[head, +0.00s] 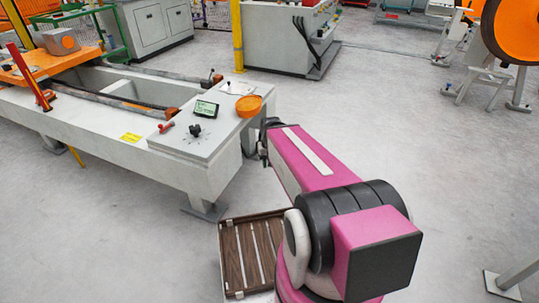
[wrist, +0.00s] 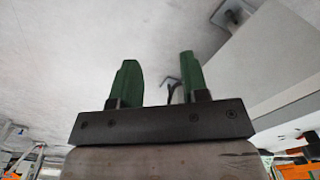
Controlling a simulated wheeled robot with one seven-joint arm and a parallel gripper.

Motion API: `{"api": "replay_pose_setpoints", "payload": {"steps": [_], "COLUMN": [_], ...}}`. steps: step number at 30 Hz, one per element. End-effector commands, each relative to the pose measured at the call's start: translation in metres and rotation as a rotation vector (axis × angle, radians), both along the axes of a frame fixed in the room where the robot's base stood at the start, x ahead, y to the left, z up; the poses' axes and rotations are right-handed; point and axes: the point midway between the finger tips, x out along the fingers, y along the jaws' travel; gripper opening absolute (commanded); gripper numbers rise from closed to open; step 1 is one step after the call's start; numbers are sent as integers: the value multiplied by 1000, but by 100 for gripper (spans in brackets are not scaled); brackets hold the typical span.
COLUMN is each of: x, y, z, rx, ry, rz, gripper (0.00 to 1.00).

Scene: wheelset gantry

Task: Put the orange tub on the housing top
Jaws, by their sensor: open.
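A round orange tub (head: 248,106) sits on the right end of the grey panel top (head: 205,135), in the head view. In the head view my arm reaches to just right of the panel end, below the tub, and mostly hides the gripper.
A red lever (head: 30,78), a small display (head: 206,109) and a black knob (head: 195,130) stand on the gantry side. A brown slatted tray (head: 246,255) lies on the floor by my arm. Grey cabinets (head: 285,35) stand behind.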

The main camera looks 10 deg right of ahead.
Motion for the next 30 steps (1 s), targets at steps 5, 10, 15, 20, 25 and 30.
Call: {"api": "replay_pose_setpoints", "payload": {"steps": [5,10,15,20,25,30], "x": [21,60,112,165,220,255], "y": [1,3,-6,-31,-78,-128], "z": [-10,-21,-21,-12,6,23], "rx": [109,347,637,931,1250,1508], "ry": [19,73,177,321,522,717], "rz": [-151,-460,-814,-1134,-1412,-1573], "gripper": [0,0,0,0,0,0]}}
